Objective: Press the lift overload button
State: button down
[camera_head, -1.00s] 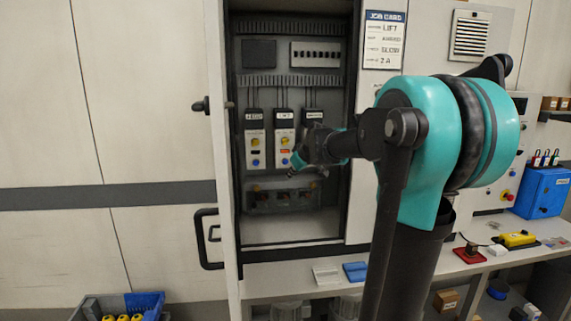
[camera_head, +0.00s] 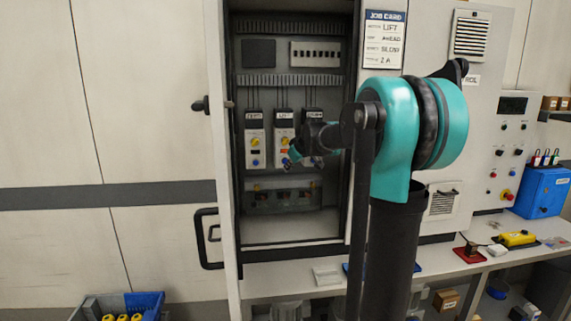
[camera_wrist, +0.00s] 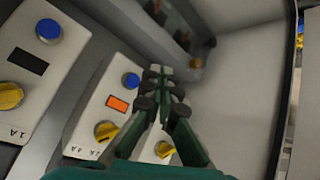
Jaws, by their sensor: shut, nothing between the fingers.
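The open cabinet holds three overload modules side by side. The middle module (camera_head: 283,133) has a small tag, too blurred to read surely, a yellow dial and a blue button (camera_head: 284,162). My gripper (camera_head: 290,162) is in front of its lower part and overlaps the button's edge. In the wrist view, the modules appear upside down. The module with the lit orange window (camera_wrist: 117,104) has its blue button (camera_wrist: 131,80) just left of my shut, empty fingertips (camera_wrist: 162,76). I cannot tell if they touch anything. The fingers partly hide another module, with a yellow dial (camera_wrist: 164,149).
The left module (camera_head: 254,150) stands clear; the right one is partly behind my gripper. The cabinet door edge (camera_head: 226,220) borders the opening on the left. A job card (camera_head: 384,38) reads LIFT and SLOW. A bench below holds a yellow device (camera_head: 517,239).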

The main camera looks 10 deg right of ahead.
jog(key=shift+w, duration=1.65)
jog(key=shift+w, duration=0.1)
jog(key=shift+w, duration=0.35)
jog(key=shift+w, duration=0.4)
dwell(0.9)
jog(key=shift+s, duration=0.85)
jog(key=shift+s, duration=2.5)
